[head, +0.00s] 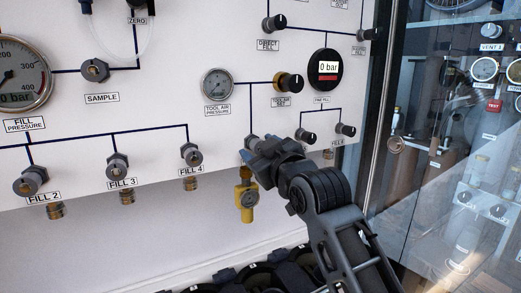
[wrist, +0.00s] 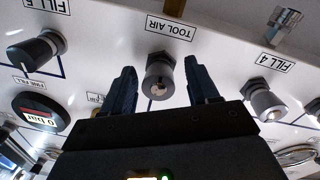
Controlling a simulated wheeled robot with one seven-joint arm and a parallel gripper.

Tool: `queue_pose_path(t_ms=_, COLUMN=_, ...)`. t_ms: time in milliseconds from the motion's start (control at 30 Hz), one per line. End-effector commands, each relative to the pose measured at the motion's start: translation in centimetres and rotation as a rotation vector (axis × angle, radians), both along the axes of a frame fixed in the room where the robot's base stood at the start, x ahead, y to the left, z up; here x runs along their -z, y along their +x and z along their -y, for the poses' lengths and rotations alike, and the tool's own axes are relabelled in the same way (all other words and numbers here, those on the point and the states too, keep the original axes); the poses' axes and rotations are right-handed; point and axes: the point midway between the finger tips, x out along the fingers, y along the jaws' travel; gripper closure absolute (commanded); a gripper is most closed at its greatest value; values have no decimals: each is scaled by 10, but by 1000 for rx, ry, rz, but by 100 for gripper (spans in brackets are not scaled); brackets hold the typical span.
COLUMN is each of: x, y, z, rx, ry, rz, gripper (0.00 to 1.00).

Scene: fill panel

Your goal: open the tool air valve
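The tool air valve is a grey metal knob (wrist: 159,80) under the TOOL AIR label (wrist: 171,27), which reads upside down in the wrist view. In the head view the valve (head: 251,141) is mostly hidden behind my gripper (head: 262,152). My gripper (wrist: 160,72) is open, with one dark finger on each side of the knob. Gaps show between the fingers and the knob in the wrist view. I cannot tell how far the fingertips reach along it. A yellow fitting (head: 247,200) hangs below the valve.
The FILL 4 valve (head: 191,155) is to the left, and two black knobs (head: 305,136) (head: 345,130) are to the right. Above are the tool air pressure gauge (head: 217,84) and a brass-ringed knob (head: 289,82). A glass door (head: 440,140) stands at the right.

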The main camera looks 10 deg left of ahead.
Motion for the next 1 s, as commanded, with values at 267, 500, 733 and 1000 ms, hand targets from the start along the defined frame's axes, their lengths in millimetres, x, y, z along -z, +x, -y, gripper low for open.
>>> queue_pose_path(t_ms=267, x=-2, y=-2, z=2, rx=1, ry=2, rz=3, gripper=40)
queue_pose_path(t_ms=500, x=0, y=-29, z=19, rx=2, ry=3, rz=2, gripper=40)
queue_pose_path(t_ms=733, x=0, y=-58, z=36, rx=1, ry=2, rz=1, gripper=40)
queue_pose_path(t_ms=1000, x=0, y=-67, z=41, rx=0, ry=1, rz=2, gripper=40)
